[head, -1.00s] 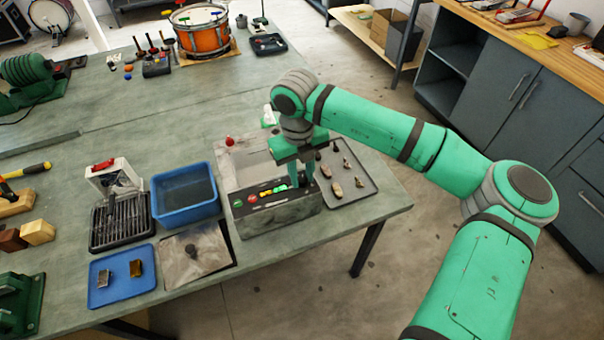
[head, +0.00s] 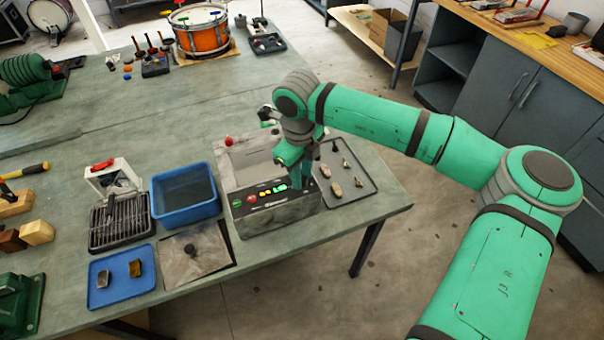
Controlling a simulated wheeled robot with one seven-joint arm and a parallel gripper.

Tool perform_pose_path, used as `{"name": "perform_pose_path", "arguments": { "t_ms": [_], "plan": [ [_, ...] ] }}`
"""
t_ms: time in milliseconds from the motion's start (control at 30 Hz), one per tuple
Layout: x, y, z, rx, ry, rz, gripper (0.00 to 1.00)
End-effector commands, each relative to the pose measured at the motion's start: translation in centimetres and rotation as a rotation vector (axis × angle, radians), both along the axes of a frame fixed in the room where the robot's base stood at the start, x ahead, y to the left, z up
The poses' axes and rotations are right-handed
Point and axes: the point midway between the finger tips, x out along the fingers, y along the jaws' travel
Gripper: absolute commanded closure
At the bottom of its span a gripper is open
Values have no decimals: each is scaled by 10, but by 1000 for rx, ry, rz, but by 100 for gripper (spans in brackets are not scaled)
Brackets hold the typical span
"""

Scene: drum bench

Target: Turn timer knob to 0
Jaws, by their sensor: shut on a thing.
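The grey machine (head: 262,219) stands near the bench's right front corner, with an open-topped basin behind its sloped control panel. The panel carries a green button (head: 237,203), a red button (head: 251,199), yellow buttons (head: 265,192) and a lit green display (head: 281,188). My gripper (head: 306,180) points down at the panel's right end, just right of the display. It is shut on the timer knob, which the fingers hide. I cannot read the knob's pointer or the display's figures.
A dark tray (head: 359,201) with several small stones lies close to the right of my gripper. A blue bin (head: 187,219), a square metal lid (head: 178,267) and a blue tray (head: 103,290) lie to the left. A red knob (head: 229,141) stands at the machine's back left.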

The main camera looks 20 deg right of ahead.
Motion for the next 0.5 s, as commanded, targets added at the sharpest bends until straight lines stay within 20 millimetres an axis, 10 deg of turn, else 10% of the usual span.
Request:
{"name": "perform_pose_path", "arguments": {
  "t_ms": [267,300,333,500],
  "plan": [
    [0,-1,1,-2,-1,-1,98],
    [0,-1,1,-2,-1,-2,66],
    [0,-1,1,-2,-1,-2,59],
    [0,0,0,-1,-1,-1,57]
  ]
}}
